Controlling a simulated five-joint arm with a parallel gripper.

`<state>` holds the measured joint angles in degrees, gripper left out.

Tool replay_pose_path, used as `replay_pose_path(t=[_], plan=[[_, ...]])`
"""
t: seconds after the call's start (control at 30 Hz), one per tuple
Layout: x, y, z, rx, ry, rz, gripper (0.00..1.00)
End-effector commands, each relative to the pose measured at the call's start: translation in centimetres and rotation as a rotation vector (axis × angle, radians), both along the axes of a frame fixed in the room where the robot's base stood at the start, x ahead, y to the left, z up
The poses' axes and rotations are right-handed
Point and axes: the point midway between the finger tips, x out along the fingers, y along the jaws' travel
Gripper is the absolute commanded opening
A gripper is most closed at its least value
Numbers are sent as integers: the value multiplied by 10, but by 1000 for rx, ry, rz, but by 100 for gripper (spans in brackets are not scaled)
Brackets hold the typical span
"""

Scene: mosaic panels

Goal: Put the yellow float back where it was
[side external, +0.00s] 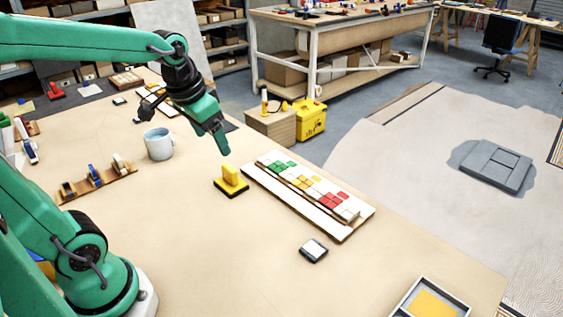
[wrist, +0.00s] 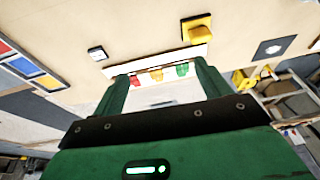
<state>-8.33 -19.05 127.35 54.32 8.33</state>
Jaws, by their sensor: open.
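The yellow float (side external: 231,176), with a yellow grip on a dark base edged in yellow, rests on the table just left of the tile board (side external: 333,227). It also shows in the wrist view (wrist: 197,32), above the right finger and beyond the board. My gripper (side external: 221,146) is in the air above the table, near the float and the far end of the board. In the wrist view my gripper (wrist: 160,88) has its fingers spread with nothing held between them. Green, yellow, red and white tiles on the board show beyond the fingertips.
A pale blue mug (side external: 159,144) stands left of the float. A small dark-and-white block (side external: 314,250) lies nearer the front. A tray with a yellow panel (side external: 432,303) is at the front right. A wooden rack (side external: 98,185) holds several tools. Bare table lies between.

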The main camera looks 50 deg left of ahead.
Motion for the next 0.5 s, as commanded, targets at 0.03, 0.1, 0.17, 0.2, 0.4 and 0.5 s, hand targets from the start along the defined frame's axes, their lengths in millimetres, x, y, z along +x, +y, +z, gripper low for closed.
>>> replay_pose_path(t=[0.03, 0.1, 0.17, 0.2, 0.4, 0.5], plan=[[-9, -6, 3, -1, -23, -4, 76], [-20, -13, 5, -4, -49, -6, 76], [-30, -19, 6, -8, -72, -7, 76], [-37, -23, 6, -11, -87, -7, 76], [-64, -37, 4, -28, -152, -10, 76], [-73, -41, 2, -36, -174, -11, 76]])
